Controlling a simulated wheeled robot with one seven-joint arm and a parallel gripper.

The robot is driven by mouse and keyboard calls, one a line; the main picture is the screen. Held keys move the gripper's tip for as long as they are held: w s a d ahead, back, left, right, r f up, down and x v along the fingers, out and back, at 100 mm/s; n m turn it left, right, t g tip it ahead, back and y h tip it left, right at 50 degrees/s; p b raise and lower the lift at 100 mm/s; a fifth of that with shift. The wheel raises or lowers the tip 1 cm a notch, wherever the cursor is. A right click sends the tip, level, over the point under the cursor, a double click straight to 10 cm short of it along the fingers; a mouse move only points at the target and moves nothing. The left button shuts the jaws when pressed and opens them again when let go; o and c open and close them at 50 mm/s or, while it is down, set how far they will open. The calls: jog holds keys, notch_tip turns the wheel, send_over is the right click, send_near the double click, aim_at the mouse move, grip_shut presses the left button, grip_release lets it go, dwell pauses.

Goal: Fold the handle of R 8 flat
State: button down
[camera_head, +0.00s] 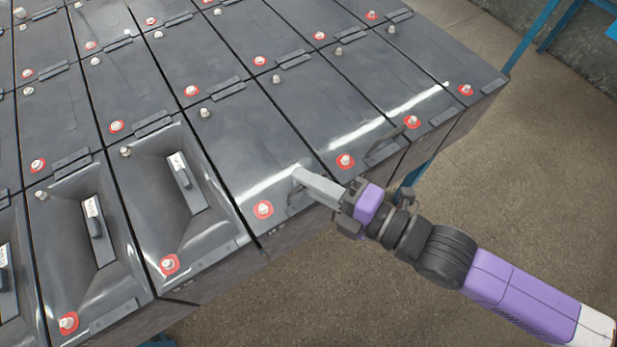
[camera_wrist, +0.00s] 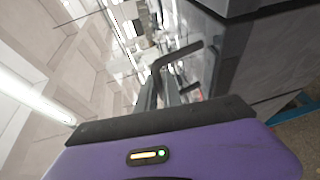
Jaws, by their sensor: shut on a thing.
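My gripper (camera_head: 300,181) reaches in from the right over the front edge of the battery block. Its jaws are shut on a handle (camera_head: 291,203), which stands at the front of a dark grey battery (camera_head: 250,150) with a red-ringed terminal. The fingers hide much of this handle. In the wrist view, a dark bent bar (camera_wrist: 180,54) shows beyond my gripper, close to a battery side. No number can be read on the gripped battery, so I cannot confirm that it is R 8.
Red-ringed terminals (camera_head: 345,161) stick up near the battery edges. Concrete floor (camera_head: 520,180) is clear at right; blue frame legs (camera_head: 535,32) stand behind.

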jog(key=shift+r, duration=0.1)
jog(key=shift+w+a+r+p, duration=0.15)
jog(key=shift+w+r+p, duration=0.05)
jog(key=shift+p, duration=0.8)
jog(key=shift+w+a+r+m+g+h+p, duration=0.25)
jog(key=shift+g+h+p, duration=0.35)
jog(key=shift+p, duration=0.6)
jog(key=shift+w+a+f+m+g+h+p, duration=0.2)
jog(key=shift+w+g+h+p, duration=0.1)
jog(key=shift+g+h+p, duration=0.2)
jog(key=shift+w+a+f+m+g+h+p, duration=0.15)
jog(key=shift+w+g+h+p, duration=0.2)
jog(key=shift+p, duration=0.2)
jog(key=w+g+h, duration=0.1)
jog(key=a+f+m+g+h, duration=0.1)
jog(key=w+g+h, duration=0.1)
jog(key=g+h, duration=0.1)
jog(key=shift+w+a+f+m, duration=0.3)
jog(key=shift+f, duration=0.05)
jog(key=shift+w+a+f+m+g+h, duration=0.15)
jog(key=shift+w+f+g+h, duration=0.1)
jog(key=shift+f+g+h, duration=0.35)
jog(key=shift+w+a+f+m+g+h, duration=0.2)
jog(key=shift+g+h, duration=0.15)
jog(key=shift+g, duration=0.4)
